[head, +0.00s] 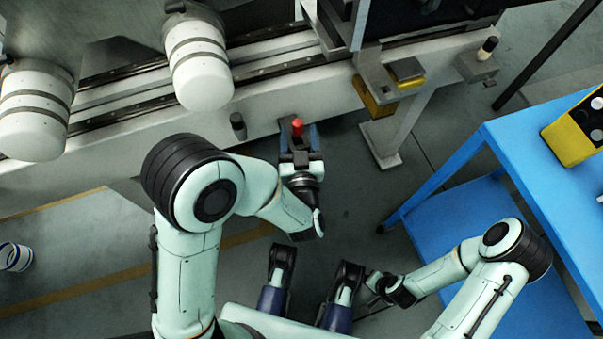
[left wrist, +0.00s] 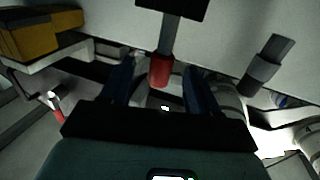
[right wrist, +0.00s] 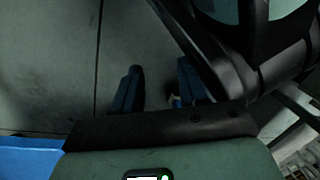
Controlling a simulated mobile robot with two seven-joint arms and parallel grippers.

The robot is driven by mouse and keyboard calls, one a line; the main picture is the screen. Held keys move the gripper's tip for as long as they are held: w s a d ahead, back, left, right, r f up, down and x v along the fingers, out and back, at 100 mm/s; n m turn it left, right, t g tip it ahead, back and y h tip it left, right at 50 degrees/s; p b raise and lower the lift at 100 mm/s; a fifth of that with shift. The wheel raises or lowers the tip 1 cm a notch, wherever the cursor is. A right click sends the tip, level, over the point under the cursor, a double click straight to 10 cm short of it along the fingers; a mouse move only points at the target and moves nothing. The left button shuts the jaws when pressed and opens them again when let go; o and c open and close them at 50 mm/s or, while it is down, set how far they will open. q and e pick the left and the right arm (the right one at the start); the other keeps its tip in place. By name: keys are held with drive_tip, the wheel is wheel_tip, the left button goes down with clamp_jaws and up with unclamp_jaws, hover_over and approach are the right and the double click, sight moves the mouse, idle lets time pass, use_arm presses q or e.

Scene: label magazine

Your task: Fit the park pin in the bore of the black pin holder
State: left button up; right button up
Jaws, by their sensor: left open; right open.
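A red-ended piece (head: 297,127), which I take to be the park pin, is between the fingers of my left gripper (head: 299,135). In the left wrist view its red end (left wrist: 160,71) joins a grey stem running to a black block (left wrist: 172,8), possibly the black pin holder. I cannot tell whether the stem sits in a bore. My left gripper (left wrist: 160,85) is open, one blue finger on each side of the red end, with no clear grip. My right gripper (right wrist: 157,90) is open and empty, low over the floor, away from the machine.
A dark cylinder (head: 238,125) stands on the machine's pale front beam (head: 270,103), left of my left gripper. A yellow block (head: 375,98) on a post is to the right. A blue table (head: 520,135) stands right, beside my right arm.

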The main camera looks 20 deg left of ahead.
use_arm(q)
drive_tip(key=p+v, duration=0.5)
drive_tip(key=v, duration=0.5)
drive_tip(key=shift+s, duration=0.4)
use_arm(e)
drive_tip(key=w+a+r+t, duration=0.1)
drive_tip(key=w+a+r, duration=0.1)
drive_tip(key=r, duration=0.6)
drive_tip(key=shift+a+r+n+y, duration=0.2)
drive_tip(key=shift+a+n+y, duration=0.15)
drive_tip(key=shift+a, duration=0.2)
